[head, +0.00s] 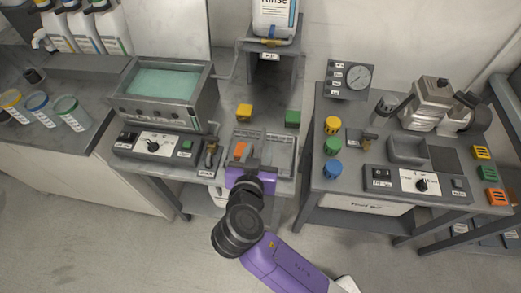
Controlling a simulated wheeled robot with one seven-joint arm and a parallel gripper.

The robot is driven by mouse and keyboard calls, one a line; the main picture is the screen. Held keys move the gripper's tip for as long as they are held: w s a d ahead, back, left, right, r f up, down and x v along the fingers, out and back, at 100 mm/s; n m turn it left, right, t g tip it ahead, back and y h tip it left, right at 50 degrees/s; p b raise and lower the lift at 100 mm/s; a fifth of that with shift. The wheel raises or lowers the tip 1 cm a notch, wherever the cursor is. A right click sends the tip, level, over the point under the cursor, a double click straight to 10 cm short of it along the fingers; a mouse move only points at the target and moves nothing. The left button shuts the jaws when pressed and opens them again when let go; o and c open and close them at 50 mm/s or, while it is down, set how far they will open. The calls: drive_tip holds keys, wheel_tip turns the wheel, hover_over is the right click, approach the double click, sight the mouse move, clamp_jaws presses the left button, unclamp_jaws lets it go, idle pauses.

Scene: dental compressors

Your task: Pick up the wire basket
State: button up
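I cannot make out a wire basket for certain. A grey, shallow, tray-like item (281,152) lies at the front of the middle bench, with a small orange piece (239,150) at its left. It may be the basket, but its mesh is too small to tell. My gripper (252,163) is at the front edge of this item, seen from above and behind. My purple wrist hides its fingers in part, so I cannot tell whether they are open or touching anything.
A tank of teal liquid (163,84) stands to the left, behind a control panel (155,145). Yellow (244,111) and green (292,118) blocks sit behind the tray-like item. A Rinse bottle (274,15) is on a stand. The right bench holds a gauge (357,77) and a compressor (430,105).

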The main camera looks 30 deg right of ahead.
sight(261, 143)
drive_tip(key=shift+x, duration=1.65)
clamp_jaws()
